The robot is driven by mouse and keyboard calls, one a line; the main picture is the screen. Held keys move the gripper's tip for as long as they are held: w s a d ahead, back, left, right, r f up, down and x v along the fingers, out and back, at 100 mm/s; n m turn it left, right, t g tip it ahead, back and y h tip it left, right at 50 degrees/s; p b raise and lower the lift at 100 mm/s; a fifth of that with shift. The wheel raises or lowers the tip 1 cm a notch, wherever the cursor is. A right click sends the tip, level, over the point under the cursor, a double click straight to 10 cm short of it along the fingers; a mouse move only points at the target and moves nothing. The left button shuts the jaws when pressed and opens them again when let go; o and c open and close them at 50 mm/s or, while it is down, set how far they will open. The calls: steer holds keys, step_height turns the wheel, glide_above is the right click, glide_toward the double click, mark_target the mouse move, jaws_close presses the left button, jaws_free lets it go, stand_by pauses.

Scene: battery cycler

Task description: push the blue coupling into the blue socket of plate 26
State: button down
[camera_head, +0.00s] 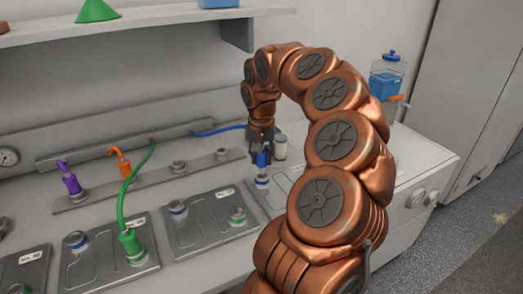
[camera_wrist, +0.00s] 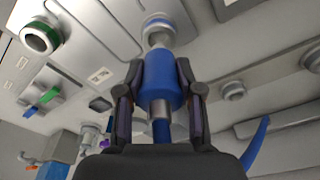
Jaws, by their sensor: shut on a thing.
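My gripper (camera_head: 262,148) is shut on the blue coupling (camera_head: 262,159). In the wrist view the blue coupling (camera_wrist: 161,78) sits between the two fingers, its nose pointing at a blue-ringed socket (camera_wrist: 157,25). In the head view this blue socket (camera_head: 262,181) lies directly below the coupling, on the plate (camera_head: 280,190) partly hidden by my arm. The coupling looks roughly upright and very near the socket; I cannot tell whether it touches. The plate's number is not readable. A blue hose (camera_head: 215,131) leads back to the rear rail.
A neighbouring plate (camera_head: 205,235) has a blue and a green socket, both empty. Left of it, a green coupling (camera_head: 130,244) with its hose stands on another plate. Purple (camera_head: 71,183) and orange (camera_head: 122,166) couplings stand on the rear rail. Grey cylinders are behind my gripper.

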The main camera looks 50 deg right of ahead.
mark_target(262, 167)
steer(key=shift+f, duration=0.45)
steer(key=shift+r, duration=0.1)
steer(key=shift+f+b, duration=0.3)
steer(key=shift+b, duration=0.7)
steer(key=shift+f+b, duration=1.55)
steer(key=shift+b, duration=0.25)
stand_by(0.9)
steer(key=shift+c, duration=1.3)
jaws_free()
steer(key=shift+r, duration=0.1)
